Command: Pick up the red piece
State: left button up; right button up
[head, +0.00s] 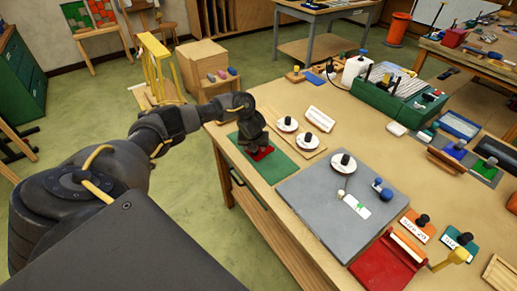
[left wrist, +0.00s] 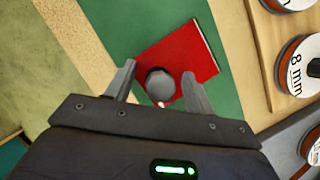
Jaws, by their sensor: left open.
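The red piece (head: 263,154) lies on a green mat (head: 290,168) near the left edge of the table. In the left wrist view the red piece (left wrist: 193,52) is a flat red square with a round dark grey knob (left wrist: 160,84) on it. My left gripper (head: 257,148) is just above the piece in the head view and hides part of it. In the left wrist view my left gripper (left wrist: 159,70) is open, with one finger on each side of the knob. I cannot tell whether the fingers touch it. My right gripper is not in view.
White-topped discs with black knobs (head: 287,124) stand on a wooden board just right of the mat. The table's left edge (head: 240,175) is close to the mat.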

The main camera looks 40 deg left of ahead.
pick_arm(q)
jog(key=c, duration=1)
jog(key=shift+r, duration=0.1)
jog(key=shift+w+r+b, duration=0.1)
jog(key=shift+r+b, duration=0.3)
jog(key=shift+r, duration=0.1)
jog(key=v, duration=0.4)
jog(key=shift+r+b, duration=0.2)
jog(key=shift+b, duration=0.1)
jog(key=s+d+r+p, duration=0.5)
jog(key=s+r+p, duration=0.1)
jog(key=s, duration=0.5)
jog(key=shift+p+v, duration=0.4)
jog(key=shift+v, duration=0.55)
